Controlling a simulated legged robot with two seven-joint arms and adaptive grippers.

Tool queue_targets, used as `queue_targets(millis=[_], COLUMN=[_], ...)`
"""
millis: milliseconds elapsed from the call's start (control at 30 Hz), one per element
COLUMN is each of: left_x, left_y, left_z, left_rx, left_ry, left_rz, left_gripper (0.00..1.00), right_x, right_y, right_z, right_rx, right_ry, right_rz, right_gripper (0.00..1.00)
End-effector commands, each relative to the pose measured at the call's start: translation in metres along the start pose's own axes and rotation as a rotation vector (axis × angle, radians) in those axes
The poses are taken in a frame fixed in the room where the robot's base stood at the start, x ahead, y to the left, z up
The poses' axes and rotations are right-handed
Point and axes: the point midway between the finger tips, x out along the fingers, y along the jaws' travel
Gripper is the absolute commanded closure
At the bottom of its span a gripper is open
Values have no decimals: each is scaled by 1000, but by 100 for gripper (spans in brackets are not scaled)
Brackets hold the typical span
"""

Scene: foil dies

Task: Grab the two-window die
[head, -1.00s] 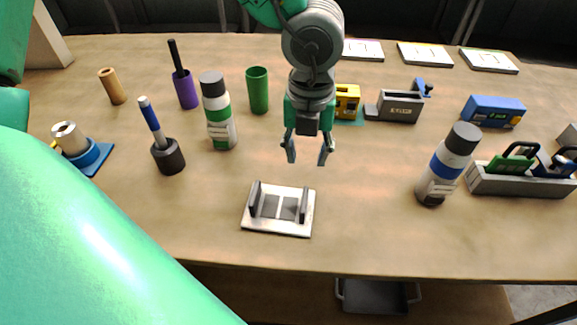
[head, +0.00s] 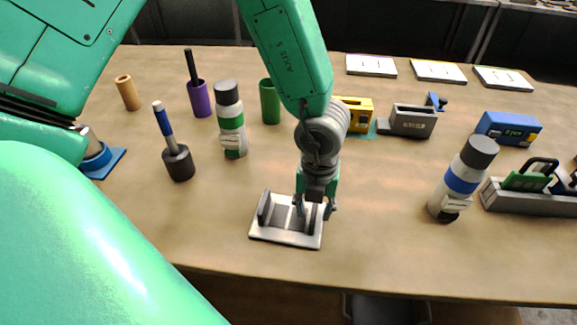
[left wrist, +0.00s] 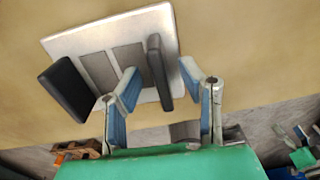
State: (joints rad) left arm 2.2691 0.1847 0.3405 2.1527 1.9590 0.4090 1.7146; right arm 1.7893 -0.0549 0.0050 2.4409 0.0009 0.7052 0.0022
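The two-window die (head: 285,236) is a pale plate with two grey windows and two dark uprights, lying near the front middle of the table. It also shows in the left wrist view (left wrist: 127,28). My left gripper (head: 316,206) is low over the right side of the die, pointing down. In the left wrist view my left gripper (left wrist: 159,70) has its blue-lined fingers apart, one on each side of one dark upright (left wrist: 161,68). I see gaps between the fingers and that upright. My right gripper is not in view.
A white bottle with a green band (head: 231,125) and a dark brush holder (head: 179,164) stand left of the die. A blue-banded bottle (head: 462,180) and a grey tray (head: 525,200) are to the right. The table's front edge is close to the die.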

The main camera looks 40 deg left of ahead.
Motion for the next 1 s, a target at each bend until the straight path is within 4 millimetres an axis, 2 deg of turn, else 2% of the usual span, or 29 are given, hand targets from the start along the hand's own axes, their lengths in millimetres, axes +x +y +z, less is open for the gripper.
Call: queue_targets(millis=[200,267,300,333,733,867,1000], left_x=[1,1,1,1,-4,-24,-54], left_y=[1,2,2,2,2,1,1], left_z=[0,0,1,1,1,1,1], left_rx=[1,0,0,0,-2,-2,-1], left_ry=[-1,0,0,0,0,-1,-2], left_rz=[-1,-1,-1,-1,-1,-4,-5], left_gripper=[66,83,97,100,100,100,100], right_x=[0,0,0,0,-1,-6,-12], right_y=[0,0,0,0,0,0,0], right_z=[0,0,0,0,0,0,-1], right_rx=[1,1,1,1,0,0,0], right_ry=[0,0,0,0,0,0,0], right_rz=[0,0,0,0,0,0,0], right_gripper=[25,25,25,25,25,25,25])
